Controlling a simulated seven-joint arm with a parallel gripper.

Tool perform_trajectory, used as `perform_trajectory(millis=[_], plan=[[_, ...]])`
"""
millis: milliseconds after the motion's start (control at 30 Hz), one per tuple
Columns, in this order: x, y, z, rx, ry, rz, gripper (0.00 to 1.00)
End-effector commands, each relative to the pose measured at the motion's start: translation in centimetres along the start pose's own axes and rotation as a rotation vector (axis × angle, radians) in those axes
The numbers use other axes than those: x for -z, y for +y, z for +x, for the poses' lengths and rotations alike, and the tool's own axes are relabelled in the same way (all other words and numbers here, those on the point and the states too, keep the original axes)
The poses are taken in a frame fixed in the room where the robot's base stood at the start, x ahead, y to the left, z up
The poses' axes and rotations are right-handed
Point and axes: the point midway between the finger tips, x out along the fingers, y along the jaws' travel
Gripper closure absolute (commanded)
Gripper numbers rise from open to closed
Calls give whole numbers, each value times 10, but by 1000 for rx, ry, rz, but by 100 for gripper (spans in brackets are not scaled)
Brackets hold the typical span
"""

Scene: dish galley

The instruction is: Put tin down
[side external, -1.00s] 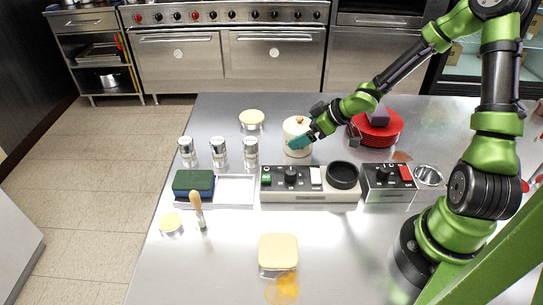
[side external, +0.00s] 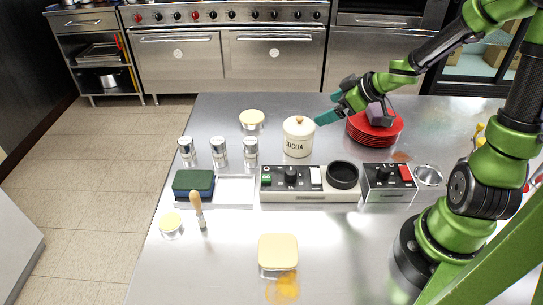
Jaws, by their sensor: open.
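A cream tin (side external: 298,138) labelled "COCOA", with a pale lid and a small orange-brown knob, stands upright on the steel table (side external: 225,260), behind the control panel. My gripper (side external: 328,108) is to the right of the tin and higher in the picture, with teal fingertips pointing left towards it. It is open and holds nothing that I can see. The tin stands free of the fingers.
Red plates (side external: 378,130) with a dark purple block (side external: 379,114) on top stand right of the tin. A control panel (side external: 290,190) lies in front, with a second control box (side external: 388,182) beside it. Shakers (side external: 220,150) stand left. The table's front left is mostly clear.

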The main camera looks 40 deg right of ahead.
Motion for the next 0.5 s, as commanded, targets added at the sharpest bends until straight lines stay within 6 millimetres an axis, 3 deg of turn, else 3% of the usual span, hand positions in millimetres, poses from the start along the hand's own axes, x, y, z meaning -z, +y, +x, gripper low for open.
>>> perform_trajectory(millis=[133,233,367,500], plan=[[41,19,-40,-324,12,63,0],[52,11,-82,-461,5,209,0],[44,-34,-121,-416,-36,444,0],[34,-99,-145,-191,-101,616,0]])
